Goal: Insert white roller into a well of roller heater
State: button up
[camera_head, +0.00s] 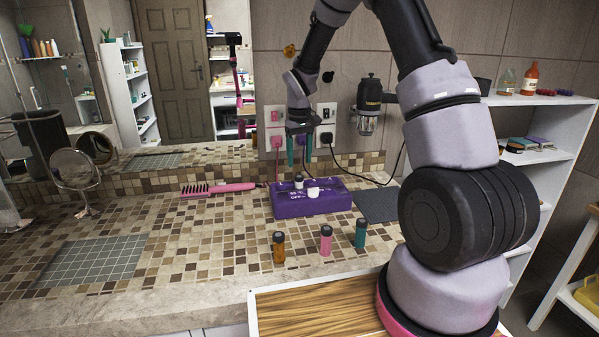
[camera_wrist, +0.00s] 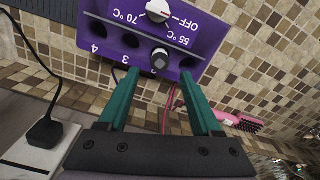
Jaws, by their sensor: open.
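The purple roller heater (camera_head: 330,203) sits on the tiled counter, with a white dial and a row of numbered wells. In the wrist view the heater (camera_wrist: 208,14) is upside down. A dark-capped roller with a pale body, seemingly the white roller (camera_wrist: 160,60), stands in a well between well 3 and the end well. Its lower part is hidden. It also shows at the back of the heater in the head view (camera_head: 298,182). My gripper (camera_head: 300,150) is open above and behind the heater. Its teal fingers (camera_wrist: 161,78) are apart, with nothing between them.
Orange (camera_head: 279,247), pink (camera_head: 326,240) and teal (camera_head: 361,233) rollers stand on the counter in front of the heater. A pink brush (camera_head: 220,188) lies left of it. A grey mat (camera_head: 378,205) lies to its right. Plugs and cords hang on the wall behind.

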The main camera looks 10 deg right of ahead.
jog(key=s+d+r+m+t, duration=0.2)
jog(key=s+r, duration=0.4)
jog(key=r, duration=0.5)
jog(key=s+d+r+m+t, duration=0.1)
jog(key=s+d+r, duration=0.1)
jog(key=s+r, duration=0.65)
jog(key=s+d+r+m+t+y, duration=0.1)
jog(key=s+r+m+t, duration=0.1)
jog(key=s+r, duration=0.2)
jog(key=s+r+m+t+y, duration=0.1)
jog(key=s+r, duration=0.3)
jog(key=s, duration=0.7)
jog(key=shift+s+d+r+m+t, duration=0.2)
jog(key=shift+s+d+m+t, duration=0.15)
jog(key=shift+m+t, duration=0.3)
